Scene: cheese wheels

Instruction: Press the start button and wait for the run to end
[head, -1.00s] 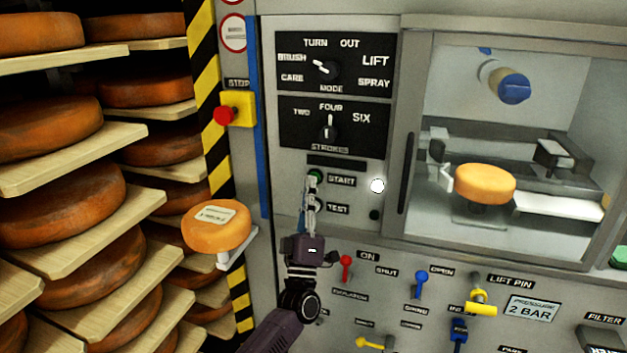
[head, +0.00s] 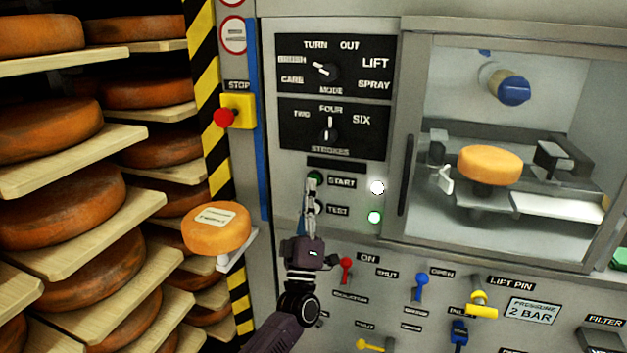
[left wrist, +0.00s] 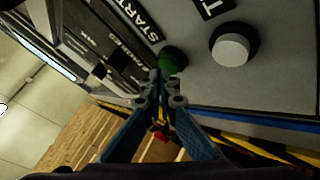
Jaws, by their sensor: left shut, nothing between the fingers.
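The green start button (head: 315,176) sits beside the START label on the grey machine panel, partly hidden by my left gripper (head: 312,182). In the left wrist view the green button (left wrist: 174,59) shows right at the shut, empty fingertips (left wrist: 158,76); I cannot tell whether they touch it. The white test button (left wrist: 232,48) is next to it. Right of the labels a white lamp (head: 377,187) and a green lamp (head: 375,217) are lit. Behind the chamber window an orange cheese wheel (head: 490,164) stands raised on a support. My right gripper is not in view.
A red stop button (head: 224,117) on a yellow box is at the panel's left. A labelled cheese (head: 216,228) rests on a small bracket below it. Cheese shelves (head: 75,155) fill the left. Several coloured levers, including a red one (head: 346,268), lie below the gripper.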

